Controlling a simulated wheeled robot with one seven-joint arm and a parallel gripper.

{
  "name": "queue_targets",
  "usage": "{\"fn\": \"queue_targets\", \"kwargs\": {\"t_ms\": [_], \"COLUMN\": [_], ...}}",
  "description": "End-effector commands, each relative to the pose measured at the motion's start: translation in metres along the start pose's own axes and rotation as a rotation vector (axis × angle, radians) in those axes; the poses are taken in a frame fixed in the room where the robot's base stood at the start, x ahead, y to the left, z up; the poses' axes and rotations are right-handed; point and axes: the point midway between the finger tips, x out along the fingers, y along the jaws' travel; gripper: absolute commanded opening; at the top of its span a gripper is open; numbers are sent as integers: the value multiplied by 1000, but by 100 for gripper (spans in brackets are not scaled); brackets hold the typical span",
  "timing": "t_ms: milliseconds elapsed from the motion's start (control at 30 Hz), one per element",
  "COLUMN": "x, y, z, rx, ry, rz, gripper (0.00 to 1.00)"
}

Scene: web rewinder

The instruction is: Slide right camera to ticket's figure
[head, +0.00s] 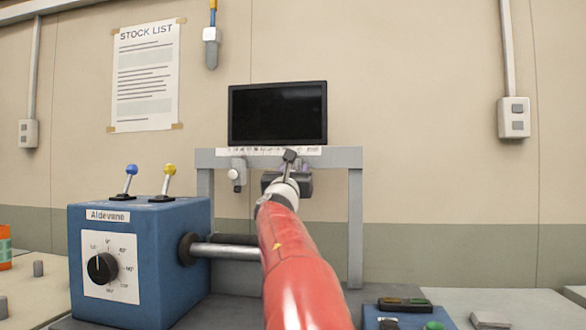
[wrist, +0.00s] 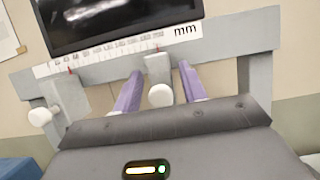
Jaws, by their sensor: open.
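The right camera (wrist: 158,68) is a small grey block with a white knob (wrist: 161,95), mounted on the grey rail (wrist: 232,38). My gripper (wrist: 160,67) is open, with one purple finger on each side of this camera. Gaps show between the fingers and the block in the wrist view. A red pointer stands above the block at the white mm scale (wrist: 120,54); its numbers are too small to read. The left camera (head: 238,172) sits further left on the rail. In the head view my gripper mostly hides the right camera. I cannot make out a ticket.
A dark monitor (head: 278,113) stands above the rail; the wrist view shows a pale smear on it. A blue box (head: 140,262) with a dial and two levers is at left. A stock list (head: 145,75) hangs on the wall. A button panel (head: 405,312) is at lower right.

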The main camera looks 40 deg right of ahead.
Motion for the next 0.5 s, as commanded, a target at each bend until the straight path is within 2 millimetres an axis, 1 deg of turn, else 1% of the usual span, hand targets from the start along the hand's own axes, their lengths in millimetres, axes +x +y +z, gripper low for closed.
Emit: {"fn": "queue_targets", "kwargs": {"t_ms": [167, 200, 500], "x": [0, 0, 0], "y": [0, 0, 0], "z": [0, 0, 0], "rx": [0, 0, 1], "ry": [0, 0, 0], "rz": [0, 0, -1], "gripper": [42, 40, 1]}}
